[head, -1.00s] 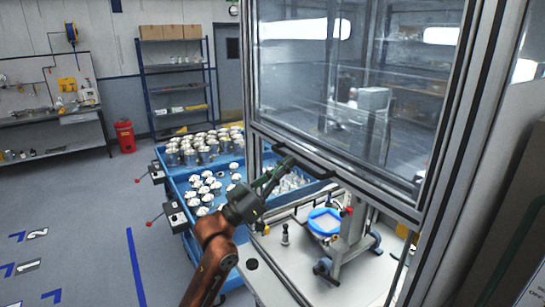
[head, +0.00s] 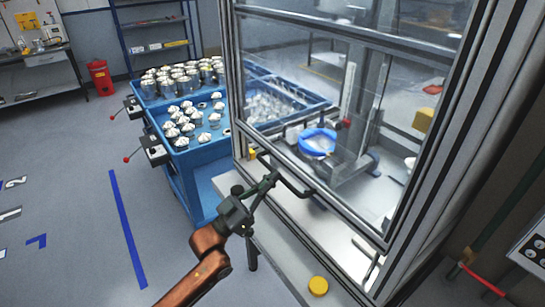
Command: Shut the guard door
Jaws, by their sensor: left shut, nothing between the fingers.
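The guard door (head: 345,185) is a clear panel in a metal frame on the front of the machine. A black bar handle (head: 296,187) runs along its lower edge. The lower edge hangs above the pale machine sill (head: 300,250), with an open gap below it. My left gripper (head: 270,180) is shut and empty, with its fingertips at the left end of the handle; I cannot tell whether they touch it. Behind the panel, a blue ring (head: 318,142) sits on a grey fixture. My right gripper is not in view.
A blue cart (head: 185,160) with several pale metal parts stands left of the machine, its red-knobbed levers sticking out. A yellow button (head: 318,286) is on the machine's front. A control panel (head: 530,250) is at the right edge.

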